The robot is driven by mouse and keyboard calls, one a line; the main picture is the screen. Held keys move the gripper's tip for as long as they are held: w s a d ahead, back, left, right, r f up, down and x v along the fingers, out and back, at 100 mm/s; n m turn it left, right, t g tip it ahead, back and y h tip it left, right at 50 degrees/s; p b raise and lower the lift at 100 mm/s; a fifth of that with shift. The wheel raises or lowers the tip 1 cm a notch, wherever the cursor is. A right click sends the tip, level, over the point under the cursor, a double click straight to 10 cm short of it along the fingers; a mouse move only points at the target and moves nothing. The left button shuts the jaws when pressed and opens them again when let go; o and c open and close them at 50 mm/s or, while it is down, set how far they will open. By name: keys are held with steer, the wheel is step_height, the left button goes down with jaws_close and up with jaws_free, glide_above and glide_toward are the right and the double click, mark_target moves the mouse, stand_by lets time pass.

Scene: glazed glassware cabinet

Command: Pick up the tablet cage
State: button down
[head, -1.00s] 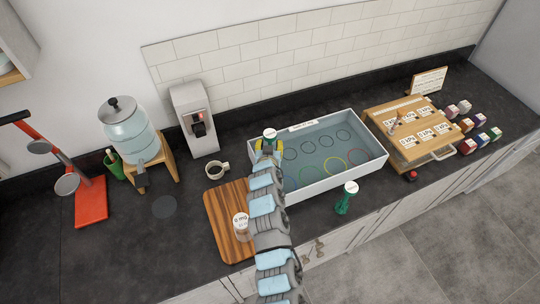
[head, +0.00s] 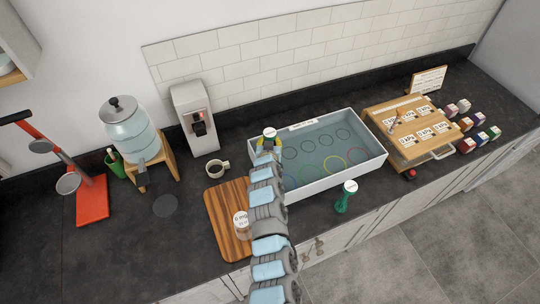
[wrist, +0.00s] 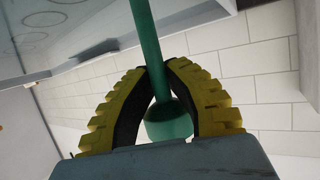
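My arm hides the holder's lower part in the head view. A similar green piece (head: 346,196) stands upright in front of the tray.
The tray (head: 337,178) holds several coloured and dark rings on its floor. A wooden board (head: 222,207) with a labelled jar (head: 241,224) lies beside my arm. A mug (head: 217,168), dispenser and red stand are further left. A wooden rack (head: 420,155) stands right.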

mark_target(269, 138)
stand_by(0.5)
steer(key=shift+r+b, duration=0.35)
steer(key=shift+r, duration=1.2)
steer(key=shift+s+r, duration=0.25)
steer(key=shift+r, duration=0.05)
steer(key=s+r, duration=0.1)
steer(key=s+r+b, duration=0.1)
steer(key=s+r, duration=0.1)
steer(key=s+a+r+b, duration=0.1)
steer(key=r, duration=0.1)
steer(key=shift+s+r, duration=0.2)
steer(key=shift+s, duration=0.1)
steer(key=b+v, duration=0.2)
steer(key=v, duration=0.7)
steer(key=shift+s+a+r, duration=0.15)
steer(key=shift+s+a, duration=0.05)
steer(key=shift+a, duration=0.2)
